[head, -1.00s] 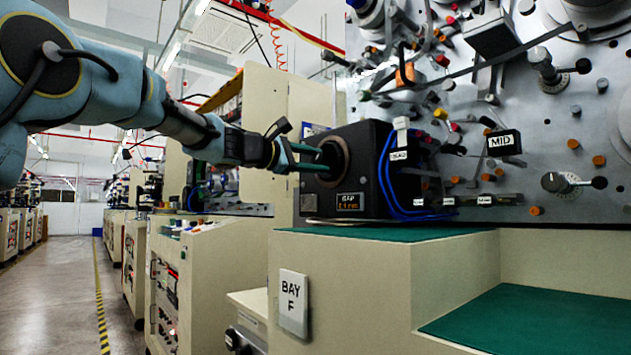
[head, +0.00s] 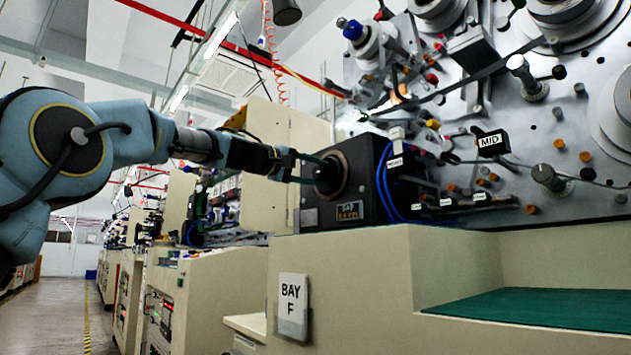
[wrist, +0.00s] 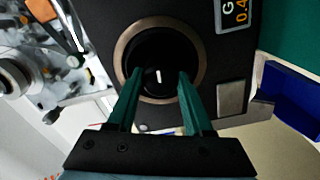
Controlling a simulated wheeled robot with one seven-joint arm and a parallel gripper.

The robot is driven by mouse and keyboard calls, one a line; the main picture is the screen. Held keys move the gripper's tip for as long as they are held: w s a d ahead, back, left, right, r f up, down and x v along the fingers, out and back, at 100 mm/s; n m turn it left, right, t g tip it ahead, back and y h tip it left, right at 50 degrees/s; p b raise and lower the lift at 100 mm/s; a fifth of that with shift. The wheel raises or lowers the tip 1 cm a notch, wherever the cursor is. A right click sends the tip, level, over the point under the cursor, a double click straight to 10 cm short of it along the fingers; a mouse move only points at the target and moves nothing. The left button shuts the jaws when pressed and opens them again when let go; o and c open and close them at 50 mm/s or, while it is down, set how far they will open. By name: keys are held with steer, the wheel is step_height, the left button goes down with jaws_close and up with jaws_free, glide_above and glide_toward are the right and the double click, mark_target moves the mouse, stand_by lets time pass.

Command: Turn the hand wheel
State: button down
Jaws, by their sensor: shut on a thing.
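The hand wheel (head: 325,176) appears to be the dark round knob set in a bronze ring on the front of a black box (head: 365,210). In the wrist view the dark wheel (wrist: 158,84) sits inside the bronze ring (wrist: 122,50). My gripper (head: 318,171) reaches in from the left with two long green fingers. In the wrist view the fingers of my gripper (wrist: 160,75) lie on either side of the wheel and are shut on it. The wheel's grip surface is too dark to make out its angle.
The box has a small lit display (head: 349,211) and blue cables (head: 382,185) at its right. A spindle panel (head: 530,120) with rollers and knobs rises behind it. The cream bench (head: 360,270) carries a BAY F sign (head: 292,307). A green mat (head: 540,308) lies clear at lower right.

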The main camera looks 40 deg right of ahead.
steer(key=shift+f+m+b, duration=0.1)
steer(key=shift+m+b, duration=0.2)
steer(key=shift+m, duration=0.3)
steer(key=shift+c, duration=1.5)
jaws_free()
steer(key=a+b, duration=0.3)
steer(key=a, duration=0.7)
steer(key=shift+w+a, duration=0.25)
steer(key=shift+a, duration=0.15)
